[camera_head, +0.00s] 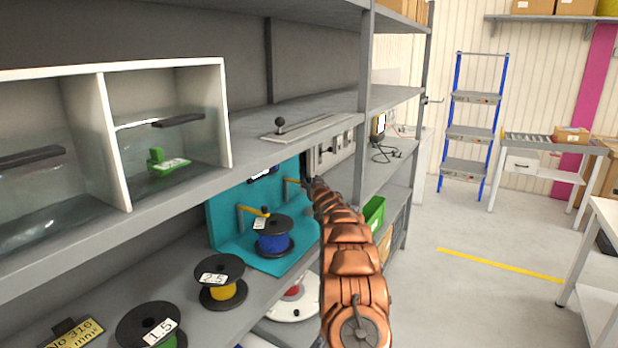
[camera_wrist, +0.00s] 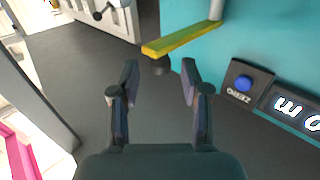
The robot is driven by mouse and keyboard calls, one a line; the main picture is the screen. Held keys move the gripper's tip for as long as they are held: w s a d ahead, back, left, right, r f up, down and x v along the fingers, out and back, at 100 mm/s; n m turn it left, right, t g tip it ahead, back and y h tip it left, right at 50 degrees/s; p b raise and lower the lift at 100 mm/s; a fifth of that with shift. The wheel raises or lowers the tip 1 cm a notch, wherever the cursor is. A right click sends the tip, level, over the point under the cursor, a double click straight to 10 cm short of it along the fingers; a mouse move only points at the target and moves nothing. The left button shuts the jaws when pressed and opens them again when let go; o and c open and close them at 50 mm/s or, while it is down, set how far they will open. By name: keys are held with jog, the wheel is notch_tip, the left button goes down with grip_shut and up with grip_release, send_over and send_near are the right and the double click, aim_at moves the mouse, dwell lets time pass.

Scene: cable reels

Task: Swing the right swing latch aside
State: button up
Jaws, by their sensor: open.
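The right swing latch (camera_head: 291,181) is a yellow bar on the teal panel, partly hidden behind my gripper in the head view. In the wrist view the latch (camera_wrist: 183,37) is a flat yellow bar from a post on the teal wall, with a dark knob (camera_wrist: 160,66) at its free end. My gripper (camera_wrist: 160,78) is open and empty, and the knob shows just beyond and between its fingertips. I cannot tell whether they touch. In the head view my gripper (camera_head: 309,184) is small and dark beside the latch. The left swing latch (camera_head: 249,210) reaches over the blue reel (camera_head: 273,242).
A blue ZERO button (camera_wrist: 243,82) and a lit display (camera_wrist: 298,110) are on the teal wall right of my fingers. A yellow reel (camera_head: 222,291) and a 1.5 reel (camera_head: 150,325) stand on the lower shelf. A green bin (camera_head: 374,214) is right of my arm.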

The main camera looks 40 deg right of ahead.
jog(key=shift+w+d+p, duration=0.25)
jog(key=shift+w+p, duration=0.05)
jog(key=shift+w, duration=0.15)
jog(key=shift+w+d+r+p, duration=0.1)
jog(key=shift+w+d+p, duration=0.05)
jog(key=shift+w+p, duration=0.2)
jog(key=shift+w+d, duration=0.1)
jog(key=shift+w, duration=0.1)
jog(key=shift+c, duration=0.2)
grip_shut()
